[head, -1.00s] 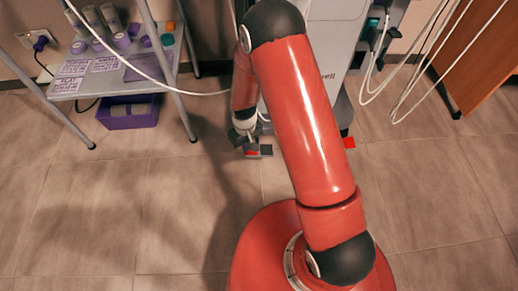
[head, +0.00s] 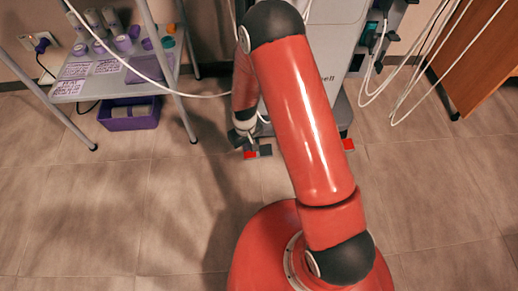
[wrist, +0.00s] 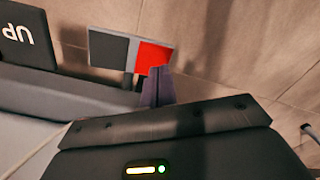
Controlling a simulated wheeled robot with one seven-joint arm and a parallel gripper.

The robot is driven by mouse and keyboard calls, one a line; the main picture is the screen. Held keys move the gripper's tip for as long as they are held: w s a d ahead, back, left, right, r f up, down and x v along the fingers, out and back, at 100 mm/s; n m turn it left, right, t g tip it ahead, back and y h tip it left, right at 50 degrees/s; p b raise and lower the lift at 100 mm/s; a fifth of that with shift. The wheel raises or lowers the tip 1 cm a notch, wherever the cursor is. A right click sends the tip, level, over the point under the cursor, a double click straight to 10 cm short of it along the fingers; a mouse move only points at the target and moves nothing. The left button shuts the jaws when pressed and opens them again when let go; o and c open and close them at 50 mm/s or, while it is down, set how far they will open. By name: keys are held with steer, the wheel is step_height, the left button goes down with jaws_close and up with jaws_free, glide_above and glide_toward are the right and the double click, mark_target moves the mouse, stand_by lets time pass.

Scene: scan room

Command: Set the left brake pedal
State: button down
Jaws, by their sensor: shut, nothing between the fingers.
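The left brake pedal (head: 250,155) is at the foot of the grey machine, left of my arm. In the wrist view it is a flat plate with a grey half (wrist: 108,48) and a red half (wrist: 152,58). My gripper (head: 240,138) is low by the pedal, its fingers shut and empty. In the wrist view the fingertips (wrist: 157,78) overlap the lower edge of the red half; I cannot tell whether they touch it. My arm hides part of the machine's base.
Another red pedal (head: 348,144) is at the machine's right foot. A black part marked UP (wrist: 22,38) lies left of the pedal. A shelf cart (head: 110,83) with a purple bin (head: 130,118) stands left. Cables hang right. Floor in front is clear.

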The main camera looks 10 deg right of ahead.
step_height(320, 180, up, 5)
steer(key=p, duration=0.2)
steer(key=shift+p, duration=0.4)
stand_by(0.3)
